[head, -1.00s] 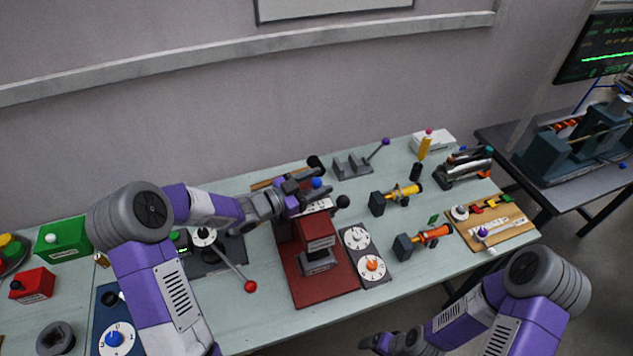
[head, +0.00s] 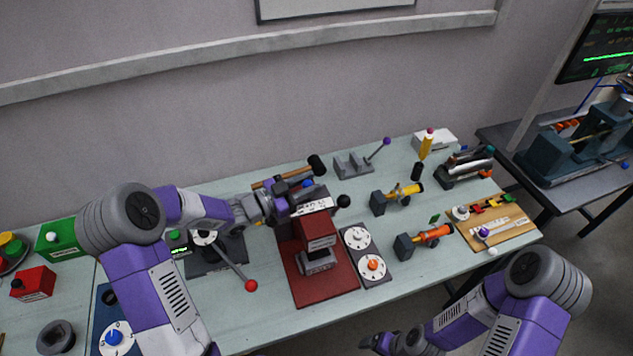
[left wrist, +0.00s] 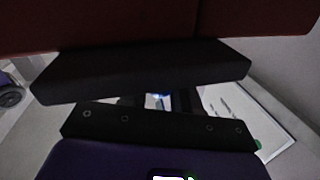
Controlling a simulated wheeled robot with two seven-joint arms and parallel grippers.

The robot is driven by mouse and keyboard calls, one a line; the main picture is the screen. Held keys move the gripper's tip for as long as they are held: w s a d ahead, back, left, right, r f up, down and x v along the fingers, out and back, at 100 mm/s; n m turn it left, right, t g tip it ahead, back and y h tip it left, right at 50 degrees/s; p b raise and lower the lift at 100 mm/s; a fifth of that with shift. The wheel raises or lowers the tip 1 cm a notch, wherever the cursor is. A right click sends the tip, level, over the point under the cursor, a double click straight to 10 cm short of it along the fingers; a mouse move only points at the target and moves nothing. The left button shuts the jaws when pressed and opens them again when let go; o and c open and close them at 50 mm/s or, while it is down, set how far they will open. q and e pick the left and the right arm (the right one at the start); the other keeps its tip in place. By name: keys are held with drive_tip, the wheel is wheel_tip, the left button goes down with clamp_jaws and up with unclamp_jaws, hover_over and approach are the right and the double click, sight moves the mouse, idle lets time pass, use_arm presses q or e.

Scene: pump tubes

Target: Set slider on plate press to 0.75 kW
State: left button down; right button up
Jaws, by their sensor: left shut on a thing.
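The plate press (head: 316,238) is a dark red machine on a red base at the middle of the table. A white scale strip (head: 313,207) runs along its top; its figures are too small to read. A blue knob (head: 308,183) shows at the top rear, beside my left gripper (head: 293,192). My left gripper is shut on the slider's knob, and its fingers hide much of the slider. In the left wrist view, a small blue and white thing (left wrist: 158,97) shows between the dark fingers. My right gripper (head: 376,343) is low at the bottom edge, away from the press.
A dial panel (head: 374,281) sits right of the press. A black ball knob (head: 343,201) stands close to the gripper's right. A hammer (head: 316,166) lies behind. A red-tipped lever (head: 250,286) is to the left. Two valves (head: 408,192) (head: 432,233) stand to the right.

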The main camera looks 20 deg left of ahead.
use_arm(q)
drive_tip(key=shift+s+a, duration=0.15)
drive_tip(key=shift+a, duration=0.05)
drive_tip(key=c, duration=0.9)
unclamp_jaws()
drive_tip(key=shift+d, duration=0.1)
drive_tip(key=shift+o, duration=0.2)
drive_tip(key=v, duration=0.7)
drive_tip(key=shift+s+a, duration=0.2)
drive_tip(key=shift+a, duration=0.05)
drive_tip(key=shift+r, duration=0.15)
